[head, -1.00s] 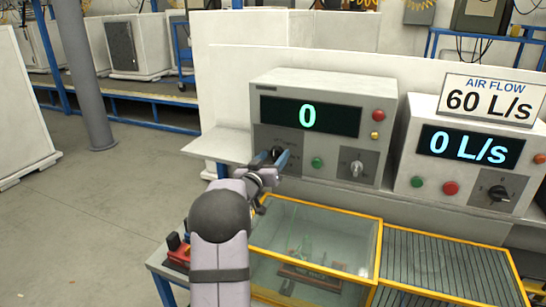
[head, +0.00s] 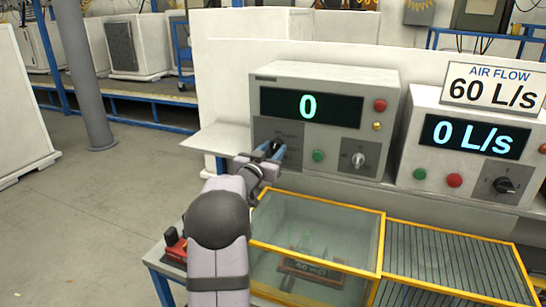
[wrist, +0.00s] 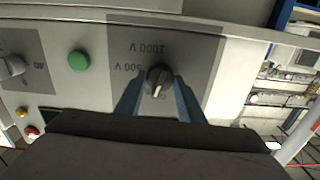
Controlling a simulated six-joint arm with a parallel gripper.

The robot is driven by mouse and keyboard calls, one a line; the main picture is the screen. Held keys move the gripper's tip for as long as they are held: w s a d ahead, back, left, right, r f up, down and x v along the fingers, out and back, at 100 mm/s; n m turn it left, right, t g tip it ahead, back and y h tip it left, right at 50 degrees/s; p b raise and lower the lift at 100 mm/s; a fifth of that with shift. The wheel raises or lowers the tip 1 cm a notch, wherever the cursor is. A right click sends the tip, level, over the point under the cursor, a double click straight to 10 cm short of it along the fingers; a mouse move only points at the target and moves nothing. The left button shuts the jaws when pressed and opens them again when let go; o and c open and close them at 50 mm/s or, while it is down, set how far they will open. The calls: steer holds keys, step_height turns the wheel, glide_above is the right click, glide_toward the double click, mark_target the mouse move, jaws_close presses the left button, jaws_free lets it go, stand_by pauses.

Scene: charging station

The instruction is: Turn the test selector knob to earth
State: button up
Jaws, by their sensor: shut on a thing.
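The test selector knob (wrist: 159,77) is a dark round knob with a pale pointer mark, on a grey plate of the left tester (head: 352,81). Upside-down labels reading 500 V and 1000 V show beside it in the wrist view. The pointer mark points toward the bottom of that view. My gripper (wrist: 158,84) has one blue-grey finger on each side of the knob and is shut on it. In the head view my gripper (head: 271,151) is at the left plate and hides most of the knob. I cannot make out an earth label.
A green button (head: 319,156) and a second knob (head: 358,160) sit to the right on the same tester. The air flow unit (head: 418,112) stands further right. A yellow-framed glass box (head: 318,262) is below, near my arm. Open floor lies left.

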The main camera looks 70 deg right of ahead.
steer(key=m+b, duration=0.3)
steer(key=shift+f+m, duration=0.2)
steer(key=shift+m, duration=0.1)
steer(key=shift+r+m+b, duration=0.15)
steer(key=shift+m+b, duration=1.15)
steer(key=shift+m, duration=0.2)
steer(key=shift+r, duration=0.1)
steer(key=o, duration=1)
steer(key=shift+o, duration=0.2)
steer(key=shift+a, duration=0.15)
steer(key=a+b, duration=0.2)
steer(key=a, duration=0.5)
